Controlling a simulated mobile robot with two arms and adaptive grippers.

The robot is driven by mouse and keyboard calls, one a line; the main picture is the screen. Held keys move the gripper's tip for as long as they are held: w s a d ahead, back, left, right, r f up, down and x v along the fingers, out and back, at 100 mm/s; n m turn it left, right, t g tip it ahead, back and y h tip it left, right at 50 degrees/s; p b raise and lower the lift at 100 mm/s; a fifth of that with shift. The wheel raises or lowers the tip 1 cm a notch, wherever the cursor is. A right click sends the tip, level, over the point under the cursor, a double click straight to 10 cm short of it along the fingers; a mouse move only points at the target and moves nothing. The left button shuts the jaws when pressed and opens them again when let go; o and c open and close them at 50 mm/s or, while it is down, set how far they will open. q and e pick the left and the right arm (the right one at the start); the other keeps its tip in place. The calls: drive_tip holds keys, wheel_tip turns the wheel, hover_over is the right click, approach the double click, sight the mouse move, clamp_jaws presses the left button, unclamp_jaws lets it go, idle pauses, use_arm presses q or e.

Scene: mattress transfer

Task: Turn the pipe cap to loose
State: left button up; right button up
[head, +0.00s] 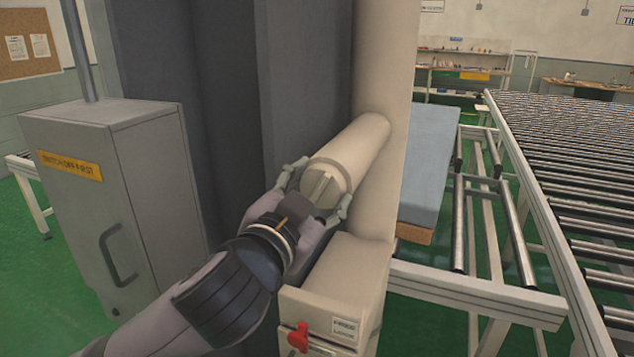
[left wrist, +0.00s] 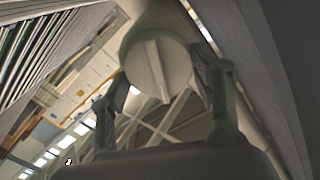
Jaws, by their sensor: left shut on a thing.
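The pipe cap (head: 324,183) is the round beige end of a pipe stub that juts toward me from a tall beige column. A raised straight bar crosses its face. In the left wrist view the cap (left wrist: 173,68) faces the camera, its bar tilted slightly from upright. My left gripper (head: 316,190) is shut on the cap, with one finger on each side of its rim. The fingers also show in the left wrist view (left wrist: 163,88), on the cap's left and right sides. My right gripper is in neither view.
A grey cabinet (head: 150,200) with a handle stands at the left. A beige box (head: 340,290) with a red knob (head: 298,337) is below the cap. A roller conveyor (head: 570,150) fills the right side.

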use_arm(q)
drive_tip(key=m+p, duration=0.1)
drive_tip(key=m, duration=0.2)
drive_tip(key=shift+d+m, duration=0.1)
drive_tip(key=shift+m, duration=0.3)
drive_tip(key=m+p, duration=0.2)
drive_tip(key=m, duration=0.1)
drive_tip(key=shift+m, duration=0.3)
drive_tip(key=m+p, duration=0.1)
drive_tip(key=m, duration=0.2)
drive_tip(key=shift+d+f, duration=0.1)
drive_tip(key=shift+f, duration=0.1)
drive_tip(key=shift+f+m+p, duration=0.15)
drive_tip(key=shift+m+p, duration=0.45)
drive_tip(key=shift+m, duration=0.4)
drive_tip(key=o, duration=1.1)
drive_tip(key=shift+s, duration=0.1)
